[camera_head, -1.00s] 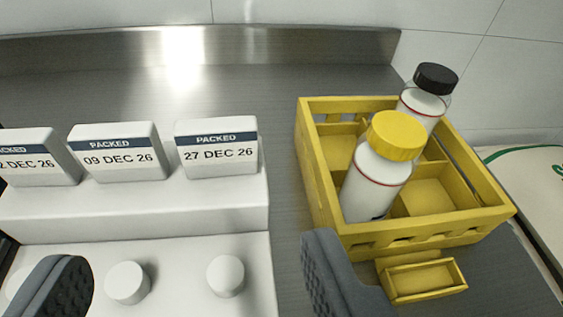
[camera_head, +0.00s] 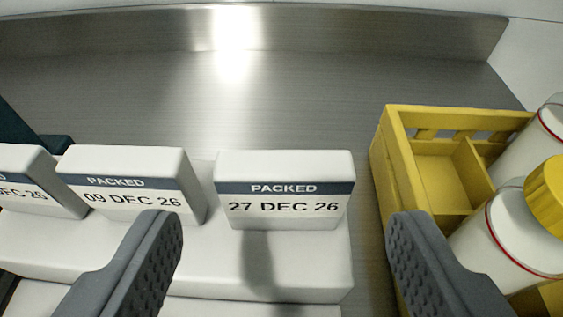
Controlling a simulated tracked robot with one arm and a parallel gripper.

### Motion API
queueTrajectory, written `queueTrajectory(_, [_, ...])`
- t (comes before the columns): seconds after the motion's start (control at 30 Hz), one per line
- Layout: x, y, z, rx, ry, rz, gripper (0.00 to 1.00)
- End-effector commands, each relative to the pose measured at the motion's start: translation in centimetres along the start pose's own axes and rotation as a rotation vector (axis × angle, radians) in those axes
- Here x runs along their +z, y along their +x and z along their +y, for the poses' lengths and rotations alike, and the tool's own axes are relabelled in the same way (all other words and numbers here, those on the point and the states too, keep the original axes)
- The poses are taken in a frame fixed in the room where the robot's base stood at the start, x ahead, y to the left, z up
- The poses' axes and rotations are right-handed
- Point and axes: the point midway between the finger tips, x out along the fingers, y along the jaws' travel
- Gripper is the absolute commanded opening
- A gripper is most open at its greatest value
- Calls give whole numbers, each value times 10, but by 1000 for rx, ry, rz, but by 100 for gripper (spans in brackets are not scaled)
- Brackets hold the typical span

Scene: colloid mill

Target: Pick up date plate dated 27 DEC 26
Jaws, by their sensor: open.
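The date plate reading PACKED 27 DEC 26 (camera_head: 285,191) is a white block with a dark blue band. It stands upright at the right end of a white stepped holder (camera_head: 200,251). My gripper (camera_head: 283,228) is open and empty. Its two grey fingers are wide apart, one to the left and one to the right of this plate in the picture, nearer the camera and not seen touching it. The plate reading 09 DEC 26 (camera_head: 130,185) stands to its left, partly behind my left finger.
Another date plate (camera_head: 38,181) is cut off at the left edge. A yellow divided crate (camera_head: 392,165) stands at right, behind my right finger. It holds a yellow-capped bottle (camera_head: 505,235) and another white bottle (camera_head: 525,145). The steel counter behind the plates is clear.

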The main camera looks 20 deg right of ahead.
Motion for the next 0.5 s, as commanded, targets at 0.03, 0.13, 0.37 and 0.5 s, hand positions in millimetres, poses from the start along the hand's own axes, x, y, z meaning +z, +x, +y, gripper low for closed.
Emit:
queueTrajectory(0.03, [2, 7, 0, 2, 1, -1, 64])
queueTrajectory(0.13, [4, 20, 0, 2, -1, -5, 64])
queueTrajectory(0.37, [1, 41, -2, -1, -2, -1, 64])
queueTrajectory(0.5, [1, 42, -2, -1, -2, -2, 64])
